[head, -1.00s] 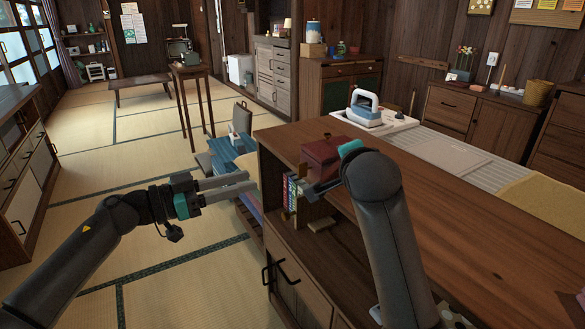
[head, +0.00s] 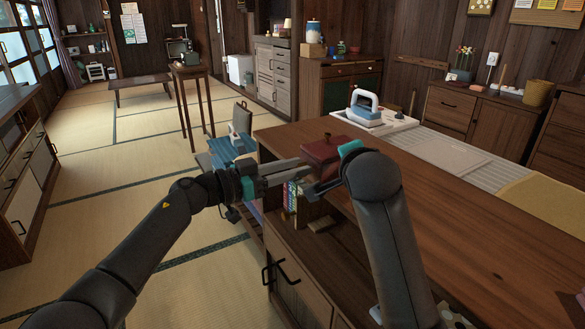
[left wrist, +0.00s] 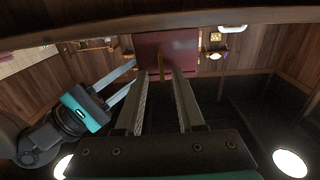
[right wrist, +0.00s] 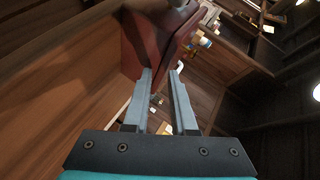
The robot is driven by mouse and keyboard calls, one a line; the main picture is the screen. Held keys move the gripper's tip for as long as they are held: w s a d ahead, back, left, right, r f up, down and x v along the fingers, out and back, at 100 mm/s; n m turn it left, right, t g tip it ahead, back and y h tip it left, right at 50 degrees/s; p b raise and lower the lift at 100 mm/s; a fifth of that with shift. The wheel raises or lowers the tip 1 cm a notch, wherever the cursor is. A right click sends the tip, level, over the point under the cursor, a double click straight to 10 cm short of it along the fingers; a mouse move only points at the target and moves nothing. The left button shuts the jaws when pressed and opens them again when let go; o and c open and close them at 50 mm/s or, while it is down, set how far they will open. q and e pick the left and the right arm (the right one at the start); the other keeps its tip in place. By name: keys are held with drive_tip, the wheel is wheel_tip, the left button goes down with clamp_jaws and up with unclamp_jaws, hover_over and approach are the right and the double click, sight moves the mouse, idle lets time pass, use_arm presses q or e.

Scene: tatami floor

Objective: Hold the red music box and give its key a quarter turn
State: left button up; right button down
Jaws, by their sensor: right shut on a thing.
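The red music box (head: 326,150) is at the near left edge of the wooden counter, with a small dark knob on top. It also shows in the left wrist view (left wrist: 150,44), its brass key (left wrist: 160,68) sticking out toward that camera. My left gripper (head: 300,168) is open. Its fingertips (left wrist: 161,73) are on either side of the key, with a gap on each side. My right gripper (right wrist: 161,71) is shut on the music box at its lower part. The exact contact is partly hidden in the head view by my right arm.
The wooden counter top (head: 450,220) is mostly clear to the right. Books (head: 291,196) fill the shelf just below the left gripper. Tatami floor (head: 110,190) lies open to the left.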

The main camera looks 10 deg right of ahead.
use_arm(q)
clamp_jaws()
drive_tip(key=shift+s+f, duration=0.1)
idle(0.5)
